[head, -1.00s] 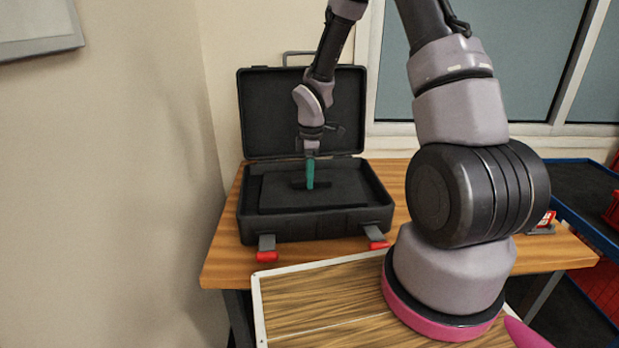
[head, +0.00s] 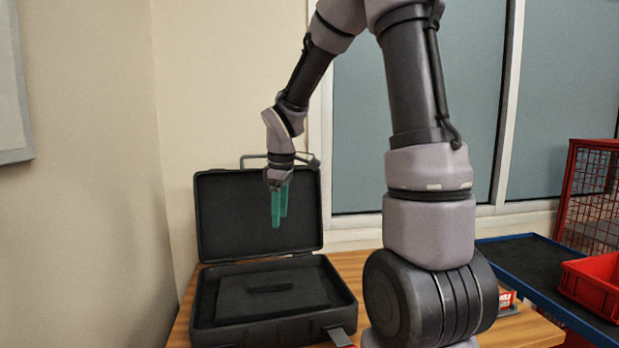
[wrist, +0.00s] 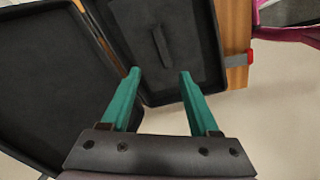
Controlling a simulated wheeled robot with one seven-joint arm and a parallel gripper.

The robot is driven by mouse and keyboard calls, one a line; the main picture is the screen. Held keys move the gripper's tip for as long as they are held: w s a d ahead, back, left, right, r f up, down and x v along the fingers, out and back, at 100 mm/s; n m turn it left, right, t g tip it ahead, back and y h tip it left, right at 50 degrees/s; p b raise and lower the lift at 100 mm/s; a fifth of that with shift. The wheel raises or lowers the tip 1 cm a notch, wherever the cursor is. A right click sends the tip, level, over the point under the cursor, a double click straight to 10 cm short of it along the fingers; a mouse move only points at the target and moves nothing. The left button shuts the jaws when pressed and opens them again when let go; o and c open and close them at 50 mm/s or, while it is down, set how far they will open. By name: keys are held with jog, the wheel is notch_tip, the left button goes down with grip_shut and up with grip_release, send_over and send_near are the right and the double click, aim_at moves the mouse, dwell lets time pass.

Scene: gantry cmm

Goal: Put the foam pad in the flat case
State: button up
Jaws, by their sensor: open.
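The flat case (head: 345,305) is black and stands with its lid (head: 255,215) raised at the back. The dark foam pad (head: 235,297) lies inside the case base, with a raised grip bar (head: 270,287) across its middle. The wrist view also shows the pad (wrist: 190,25) and its bar (wrist: 160,47). My gripper (head: 279,218) has green fingers, is open and empty, and hangs above the pad in front of the lid. In the wrist view its fingertips (wrist: 159,74) are apart, with nothing between them. Black on black makes the pad's exact seating hard to tell.
The case stands on a wooden table (head: 350,262). A blue-edged cart (head: 520,255) with a red bin (head: 592,285) is at the right. A small red item (head: 507,300) sits near the table's right side. A wall is at the left.

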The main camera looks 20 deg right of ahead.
jog(key=s+d+r+m+t+y, duration=0.1)
jog(key=s+d+r+m+t, duration=0.2)
jog(key=s+r+m, duration=1.2)
jog(key=s+t, duration=0.2)
jog(key=s, duration=0.1)
jog(key=shift+s+r+t+y, duration=0.2)
jog(key=shift+r+t+y, duration=0.1)
jog(key=shift+r+y, duration=0.1)
